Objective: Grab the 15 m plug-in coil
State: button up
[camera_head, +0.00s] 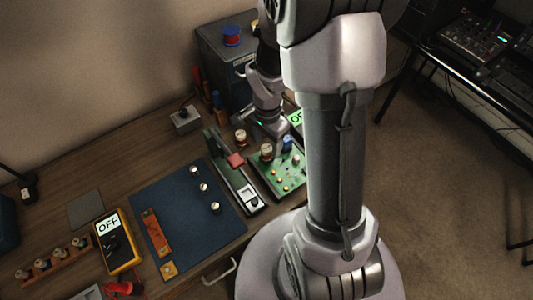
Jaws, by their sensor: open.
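Several small coils with pale tops stand in a wooden rack (40,271) at the lower left of the table. A coil-like part with a pale top (266,152) stands on a green circuit board (290,186), with a blue part (287,143) beside it. A similar pale-topped part (240,137) stands just behind the board. No label is readable, so I cannot tell which is the 15 m plug-in coil. My gripper (264,133) is open and points down over the back of the board, close to these parts. My arm hides its surroundings on the right.
A blue mat (190,235) holds several small knobs and an orange strip (156,232). A yellow meter (117,243) lies to its left. A dark grey cabinet (215,50) stands behind.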

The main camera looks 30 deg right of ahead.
aim_at(267, 148)
notch_tip(267, 148, down, 4)
jog(key=shift+w+r+b, duration=0.1)
jog(key=shift+r+b, duration=0.05)
jog(key=shift+b, duration=0.45)
jog(key=shift+r, duration=0.15)
grip_shut()
